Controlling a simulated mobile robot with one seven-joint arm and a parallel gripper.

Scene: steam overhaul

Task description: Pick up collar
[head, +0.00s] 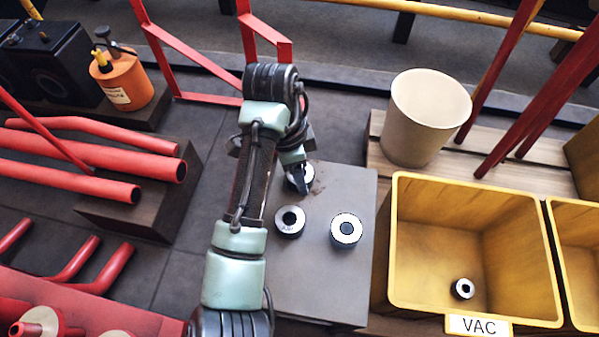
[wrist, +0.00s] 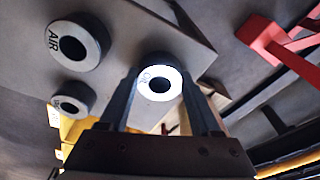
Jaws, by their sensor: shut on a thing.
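My gripper (head: 297,172) is over the far part of a grey plate (head: 325,280) in the head view. It is shut on a dark collar with a pale ring face (head: 303,186), partly hidden by the gripper in that view. In the wrist view this collar (wrist: 147,91) sits between the two fingers (wrist: 160,95), its face and hole towards the camera; its small lettering is hard to read. I cannot tell if it touches the plate. Two other collars stand on the plate nearer me, one left (head: 280,224) and one right (head: 335,233). The wrist view shows one marked AIR (wrist: 62,58).
A yellow bin (head: 400,235) labelled VAC (head: 478,326) stands right of the plate with one collar (head: 456,289) inside. A cream bucket (head: 420,125) stands behind it. Red pipes (head: 100,155) and an orange oil can (head: 122,85) are at left.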

